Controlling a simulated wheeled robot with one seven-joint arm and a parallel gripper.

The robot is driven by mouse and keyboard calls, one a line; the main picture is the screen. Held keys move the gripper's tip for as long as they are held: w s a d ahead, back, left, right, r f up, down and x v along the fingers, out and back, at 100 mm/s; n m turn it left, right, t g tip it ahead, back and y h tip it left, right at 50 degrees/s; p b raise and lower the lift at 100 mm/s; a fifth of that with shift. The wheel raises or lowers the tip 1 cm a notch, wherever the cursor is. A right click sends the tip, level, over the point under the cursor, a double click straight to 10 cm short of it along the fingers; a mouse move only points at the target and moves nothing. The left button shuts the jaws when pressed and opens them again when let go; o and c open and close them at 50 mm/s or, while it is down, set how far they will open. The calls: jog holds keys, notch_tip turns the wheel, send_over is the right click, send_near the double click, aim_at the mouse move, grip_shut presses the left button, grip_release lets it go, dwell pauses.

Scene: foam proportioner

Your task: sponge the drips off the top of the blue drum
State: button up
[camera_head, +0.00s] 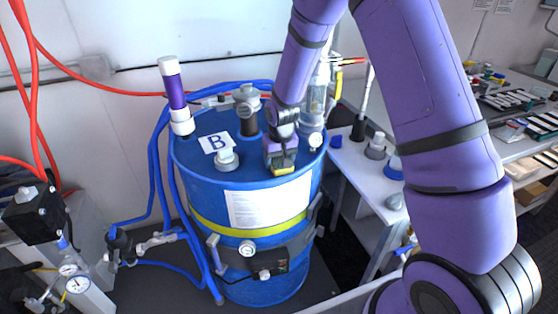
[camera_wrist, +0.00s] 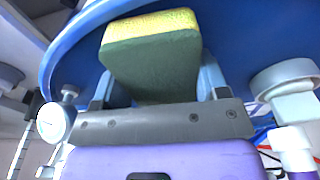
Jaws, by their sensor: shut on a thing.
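The blue drum (camera_head: 205,190) stands upright in the middle of the head view, and its blue top (camera_wrist: 238,45) fills much of the wrist view. My gripper (camera_head: 283,160) is over the front right part of the drum top. It is shut on a sponge (camera_wrist: 150,60), green with a yellow layer. The sponge's yellow edge also shows in the head view (camera_head: 283,171), close to the drum's front rim. I cannot tell whether it touches the top. I make out no drips; the area under the gripper and sponge is hidden.
The drum top carries a grey fitting (camera_head: 248,110), a white cap (camera_head: 227,158), a label marked B (camera_head: 216,142), a purple and white tube (camera_head: 174,95) and a clear cylinder (camera_head: 318,95). Blue hoses (camera_head: 160,160) run down the left. A white bench (camera_head: 360,175) stands at right.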

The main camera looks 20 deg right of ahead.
jog(key=shift+w+r, duration=0.15)
jog(key=shift+r, duration=0.4)
jog(key=shift+w+r, duration=0.15)
jog(key=shift+r, duration=0.4)
jog(key=shift+s+r, duration=0.2)
jog(key=shift+r, duration=2.65)
